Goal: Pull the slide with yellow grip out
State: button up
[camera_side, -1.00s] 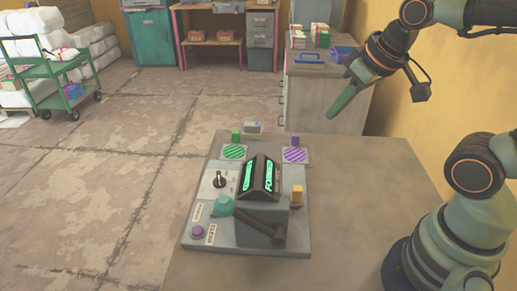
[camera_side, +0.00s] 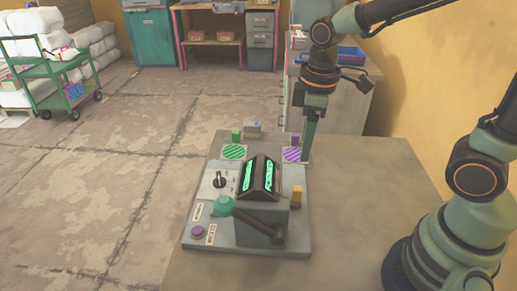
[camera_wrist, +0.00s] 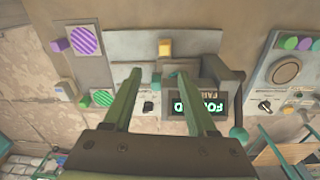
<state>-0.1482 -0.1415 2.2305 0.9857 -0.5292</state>
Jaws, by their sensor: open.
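The yellow grip (camera_side: 297,196) stands upright on the right side of the press (camera_side: 262,222) in the side view. In the wrist view the yellow grip (camera_wrist: 165,47) shows near the top middle, beyond my fingertips. The slide itself is hard to make out. My gripper (camera_side: 306,159) points down behind the grip, beside the purple striped pad (camera_side: 294,154), apart from the grip. In the wrist view my gripper (camera_wrist: 155,72) is open, with nothing between its two green fingers.
The press carries a lit slanted display (camera_side: 260,177), a lever with a teal knob (camera_side: 222,206), a switch (camera_side: 219,180) and a purple button (camera_side: 198,232). A purple block (camera_side: 295,139) and a green block (camera_side: 236,135) stand behind it. The table right of the press is clear.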

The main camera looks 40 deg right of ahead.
aim_at(297, 188)
jog(key=shift+n+g, duration=0.4)
jog(key=shift+n, duration=0.2)
jog(key=f, duration=1.3)
jog(key=shift+w+a+f, duration=0.1)
jog(key=shift+a+f, duration=0.2)
jog(key=shift+a, duration=0.05)
grip_shut()
dwell(0.4)
